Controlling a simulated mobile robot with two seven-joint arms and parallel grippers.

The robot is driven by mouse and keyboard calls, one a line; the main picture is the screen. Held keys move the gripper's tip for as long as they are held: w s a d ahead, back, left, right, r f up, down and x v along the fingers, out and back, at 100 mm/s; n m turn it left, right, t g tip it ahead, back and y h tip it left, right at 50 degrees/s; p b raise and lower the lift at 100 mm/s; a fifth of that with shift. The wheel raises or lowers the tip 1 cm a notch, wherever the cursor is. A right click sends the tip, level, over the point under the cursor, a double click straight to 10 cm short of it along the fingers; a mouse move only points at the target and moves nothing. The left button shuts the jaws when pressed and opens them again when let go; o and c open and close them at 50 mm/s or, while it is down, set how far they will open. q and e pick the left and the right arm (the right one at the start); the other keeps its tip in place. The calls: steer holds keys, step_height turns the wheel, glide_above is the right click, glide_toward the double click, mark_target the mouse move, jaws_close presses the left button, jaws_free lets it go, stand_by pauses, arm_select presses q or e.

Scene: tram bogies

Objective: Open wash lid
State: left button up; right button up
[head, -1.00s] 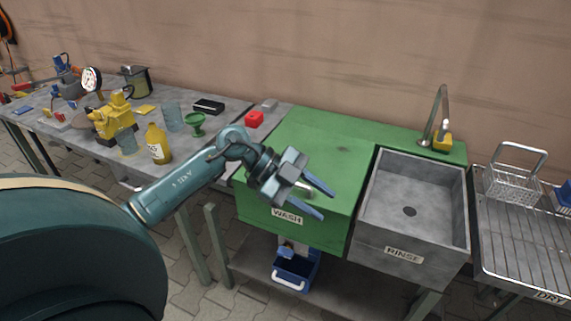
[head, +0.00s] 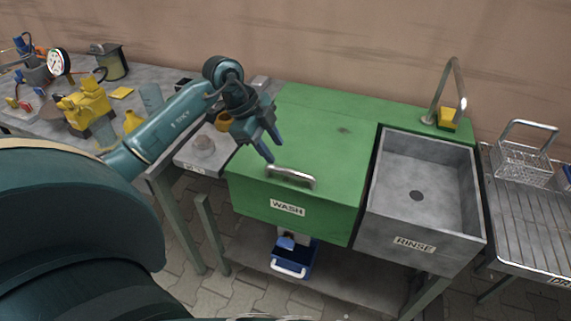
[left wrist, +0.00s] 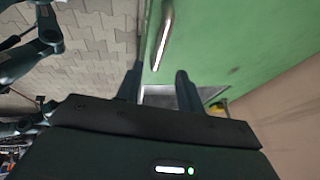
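The green wash lid (head: 335,150) lies shut on the box with the WASH label (head: 287,208). Its metal bar handle (head: 291,177) sits near the front edge. My left gripper (head: 274,152) is open and empty, above the lid's left part, just behind and left of the handle and apart from it. In the left wrist view the two fingers (left wrist: 158,85) stand apart, with the handle (left wrist: 164,35) ahead of them and the green lid (left wrist: 235,40) beyond. My right gripper does not show.
The grey rinse basin (head: 425,175) with a tap (head: 447,92) adjoins on the right, then a drying rack with a wire basket (head: 522,158). A cluttered bench with a yellow machine part (head: 85,108) stands left. A blue bucket (head: 291,262) sits below. The lid top looks clear.

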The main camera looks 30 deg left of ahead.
mark_target(289, 171)
arm_select(q)
steer(key=x, duration=0.8)
steer(key=shift+c, duration=0.2)
jaws_close()
steer(key=shift+r, duration=0.1)
